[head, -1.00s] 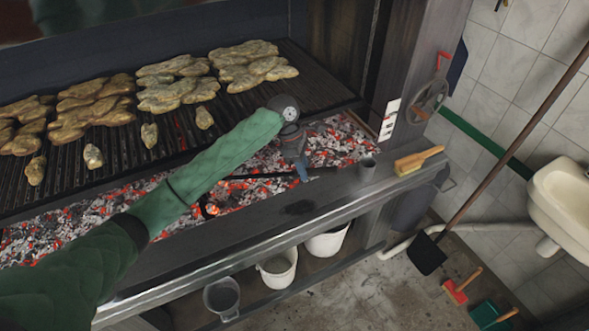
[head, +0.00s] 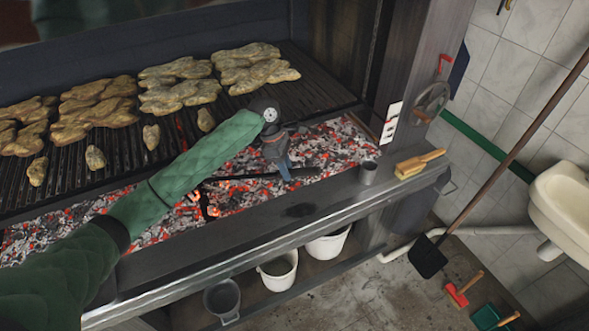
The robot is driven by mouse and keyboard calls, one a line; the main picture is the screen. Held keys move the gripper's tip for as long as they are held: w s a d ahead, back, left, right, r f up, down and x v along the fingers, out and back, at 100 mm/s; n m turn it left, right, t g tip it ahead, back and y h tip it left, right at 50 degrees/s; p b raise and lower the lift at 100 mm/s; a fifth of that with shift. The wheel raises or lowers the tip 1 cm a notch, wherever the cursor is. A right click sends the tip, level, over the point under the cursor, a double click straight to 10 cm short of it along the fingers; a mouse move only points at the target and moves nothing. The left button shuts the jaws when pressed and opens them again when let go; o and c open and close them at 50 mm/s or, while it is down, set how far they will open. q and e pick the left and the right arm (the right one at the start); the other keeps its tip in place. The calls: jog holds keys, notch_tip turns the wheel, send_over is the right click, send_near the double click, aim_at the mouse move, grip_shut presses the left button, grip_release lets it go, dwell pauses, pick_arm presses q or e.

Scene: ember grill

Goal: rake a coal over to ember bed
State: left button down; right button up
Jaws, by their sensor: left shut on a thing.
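My left gripper (head: 283,170) hangs over the ember bed, at the end of my green-sleeved arm. It is shut on the dark handle of a rake (head: 238,177). The handle lies nearly level over the coals, and the rake's dark head (head: 205,205) is down among them near the front ledge. The ember bed (head: 340,143) is a long strip of grey, black and glowing red coals below the grate. Bright orange coals (head: 193,197) lie beside the rake head; which single coal it touches is unclear. My arm hides part of the bed. My right gripper is out of view.
The grate (head: 315,85) with several pieces of meat (head: 175,95) lies behind the bed. On the front ledge (head: 255,226) stand a small metal cup (head: 368,172) and a wooden brush (head: 420,163). Buckets (head: 278,270) stand below. A pillar bounds the right side.

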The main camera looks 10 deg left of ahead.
aim_at(311, 173)
pick_arm(q)
jog(key=shift+w+a+f, duration=0.1)
jog(key=shift+a+f, duration=0.05)
jog(key=shift+a, duration=1.9)
jog(key=shift+w+a+f, duration=0.1)
jog(key=shift+a, duration=1.9)
jog(key=shift+d+f, duration=0.1)
jog(key=shift+f, duration=2.1)
jog(key=shift+d, duration=8.5)
jog(key=shift+s+a+r, duration=0.1)
jog(key=shift+a+r, duration=0.2)
jog(key=shift+r, duration=0.45)
jog(key=shift+s+a+r, duration=0.15)
jog(key=shift+a+r, duration=0.15)
jog(key=shift+r, duration=0.4)
jog(key=shift+s+a+r, duration=0.1)
jog(key=shift+a+r, duration=0.2)
jog(key=shift+r, duration=0.45)
jog(key=d+r, duration=0.3)
jog(key=d, duration=1.2)
jog(key=shift+s, duration=0.3)
